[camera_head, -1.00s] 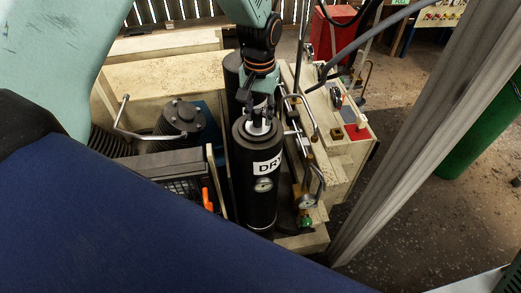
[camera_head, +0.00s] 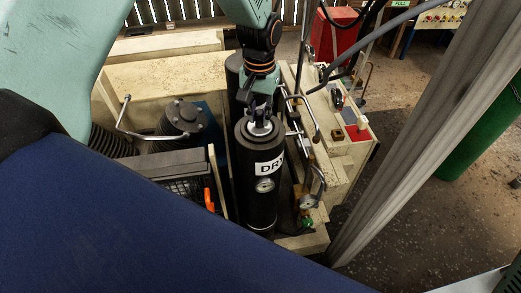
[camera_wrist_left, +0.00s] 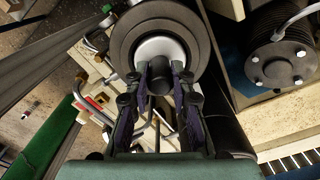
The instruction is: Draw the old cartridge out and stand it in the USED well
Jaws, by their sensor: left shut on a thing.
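A black upright canister (camera_head: 258,195) with a DRY label and a small gauge stands on the machine. In its open top is the cartridge, whose pale silver end (camera_head: 261,128) shows at the mouth; the rest is hidden inside. My left gripper (camera_head: 260,114) reaches down from above and is shut on the cartridge's dark knob. In the left wrist view the fingers (camera_wrist_left: 160,78) close around this knob, in front of the round pale end (camera_wrist_left: 162,48) inside the black collar. The right gripper is not in view. I cannot make out a USED well.
Bent metal pipes and a gauge (camera_head: 307,202) stand close to the right of the canister. A ribbed dark cylinder head (camera_head: 182,118) and an orange handle (camera_head: 208,195) are to its left. A grey post (camera_head: 405,140) and green cylinder (camera_head: 488,135) stand at the right.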

